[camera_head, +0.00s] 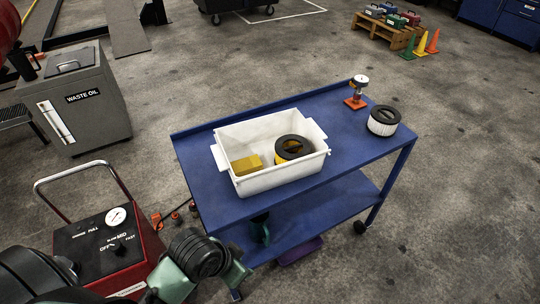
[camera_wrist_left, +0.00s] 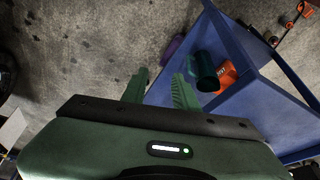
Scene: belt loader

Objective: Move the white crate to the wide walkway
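The white crate (camera_head: 258,183) sits on the top of a blue cart (camera_head: 203,197), tilted slightly in the picture, with handles at its two ends. It holds a yellow box (camera_head: 246,165) and a round black-and-yellow part (camera_head: 293,148). My left gripper (camera_head: 238,282) is low at the near side of the cart, below and apart from the crate. In the left wrist view its green fingers (camera_wrist_left: 160,88) are apart with nothing between them. My right gripper is not in view. I cannot tell which stretch of floor is the wide walkway.
A white filter (camera_head: 383,121) and an orange-based item (camera_head: 357,93) share the cart top. A red machine (camera_head: 105,250) and waste oil bin (camera_head: 75,100) stand left. Floor beyond the cart is mostly clear.

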